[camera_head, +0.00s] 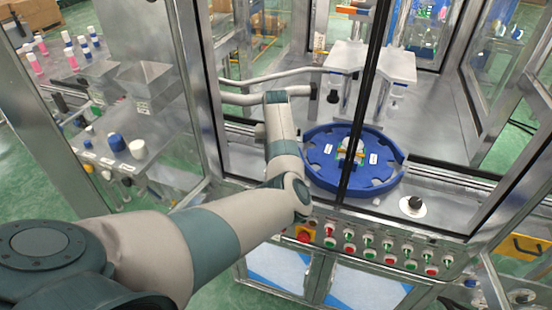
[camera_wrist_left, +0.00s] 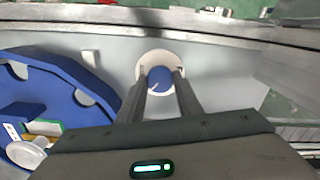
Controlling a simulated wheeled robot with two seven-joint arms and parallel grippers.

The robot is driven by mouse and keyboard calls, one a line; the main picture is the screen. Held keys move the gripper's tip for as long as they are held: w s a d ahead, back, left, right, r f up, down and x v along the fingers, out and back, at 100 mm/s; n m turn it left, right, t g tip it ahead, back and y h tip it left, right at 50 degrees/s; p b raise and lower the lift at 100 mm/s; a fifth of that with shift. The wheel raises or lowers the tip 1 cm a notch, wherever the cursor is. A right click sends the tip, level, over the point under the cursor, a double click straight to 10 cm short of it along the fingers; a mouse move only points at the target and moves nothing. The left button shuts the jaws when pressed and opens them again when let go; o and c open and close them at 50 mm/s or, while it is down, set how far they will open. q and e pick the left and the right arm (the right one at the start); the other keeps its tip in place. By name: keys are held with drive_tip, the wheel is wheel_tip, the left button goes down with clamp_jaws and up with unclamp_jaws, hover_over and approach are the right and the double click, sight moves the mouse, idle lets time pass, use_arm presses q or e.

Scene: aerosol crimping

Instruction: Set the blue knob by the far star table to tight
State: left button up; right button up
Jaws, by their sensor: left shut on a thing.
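The blue knob (camera_wrist_left: 159,79) sits on a round white dial plate (camera_wrist_left: 152,57) in the left wrist view, on a grey surface beside a blue star table (camera_wrist_left: 62,91). My left gripper (camera_wrist_left: 160,74) has one finger on each side of the knob and is shut on it. A small pale mark shows on the knob, but I cannot read its setting. In the head view my left arm reaches into the machine; I cannot make out its gripper or the blue knob there. My right gripper is not in view.
In the head view a nearer blue star table (camera_head: 325,178) stands to the right of my arm, with a black knob (camera_head: 414,203) on a white plate near it. Metal frame posts and glass surround the work area. A button panel (camera_head: 375,247) lines the front.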

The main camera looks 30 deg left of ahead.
use_arm(q)
drive_tip(key=shift+r+m, duration=0.1)
drive_tip(key=shift+m, duration=0.6)
drive_tip(key=o, duration=1)
drive_tip(key=shift+o, duration=0.2)
drive_tip(key=shift+r, duration=0.55)
wheel_tip(320, 180, up, 16)
drive_tip(key=b, duration=0.3)
drive_tip(key=shift+r, duration=0.15)
